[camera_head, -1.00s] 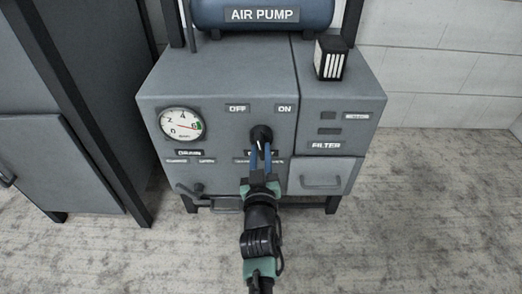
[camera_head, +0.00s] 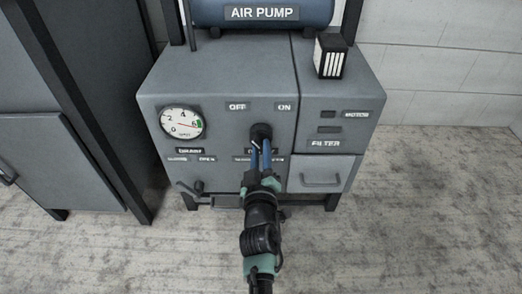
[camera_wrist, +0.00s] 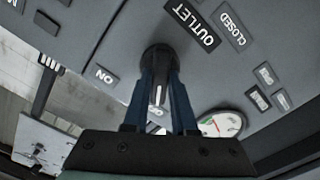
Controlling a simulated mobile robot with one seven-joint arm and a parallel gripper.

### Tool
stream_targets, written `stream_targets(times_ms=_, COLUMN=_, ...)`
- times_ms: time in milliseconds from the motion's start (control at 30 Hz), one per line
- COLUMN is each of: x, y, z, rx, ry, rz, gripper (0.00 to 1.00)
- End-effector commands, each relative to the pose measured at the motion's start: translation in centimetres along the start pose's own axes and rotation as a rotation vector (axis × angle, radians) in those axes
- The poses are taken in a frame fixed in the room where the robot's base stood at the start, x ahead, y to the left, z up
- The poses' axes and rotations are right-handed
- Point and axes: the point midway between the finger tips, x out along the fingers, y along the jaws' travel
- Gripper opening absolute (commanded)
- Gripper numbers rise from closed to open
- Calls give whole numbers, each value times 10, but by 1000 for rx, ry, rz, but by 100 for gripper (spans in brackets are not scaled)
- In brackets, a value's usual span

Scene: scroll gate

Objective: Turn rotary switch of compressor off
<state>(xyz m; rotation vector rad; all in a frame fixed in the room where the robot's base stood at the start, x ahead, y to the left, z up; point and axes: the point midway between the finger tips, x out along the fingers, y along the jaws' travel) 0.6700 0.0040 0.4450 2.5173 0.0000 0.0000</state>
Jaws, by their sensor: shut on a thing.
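The compressor's rotary switch is a black knob (camera_head: 261,131) on the front of the grey cabinet, below and between the OFF label (camera_head: 237,106) and the ON label (camera_head: 285,107). My gripper (camera_head: 260,144) reaches it from the front, its two blue fingers shut on the knob's sides. In the wrist view the knob (camera_wrist: 158,58) sits between the fingers, and a white mark shows on it, pointing down the picture towards the partly hidden OFF label. The ON label (camera_wrist: 106,76) is to the left there. Part of the knob is hidden by the fingers.
A round gauge (camera_head: 182,122) is left of the knob. A small lever (camera_head: 197,187) sticks out at the cabinet's lower left. A filter drawer (camera_head: 321,175) with a handle is at the right. A black box (camera_head: 331,56) stands on top. The floor in front is clear.

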Motion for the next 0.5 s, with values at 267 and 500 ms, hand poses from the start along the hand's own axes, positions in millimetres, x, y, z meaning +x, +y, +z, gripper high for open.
stream_targets(times_ms=267, x=0, y=-1, z=1, rx=-4, ry=-2, rz=-1, gripper=36)
stream_targets(times_ms=500, x=0, y=0, z=0, rx=-2, ry=-1, rz=0, gripper=55)
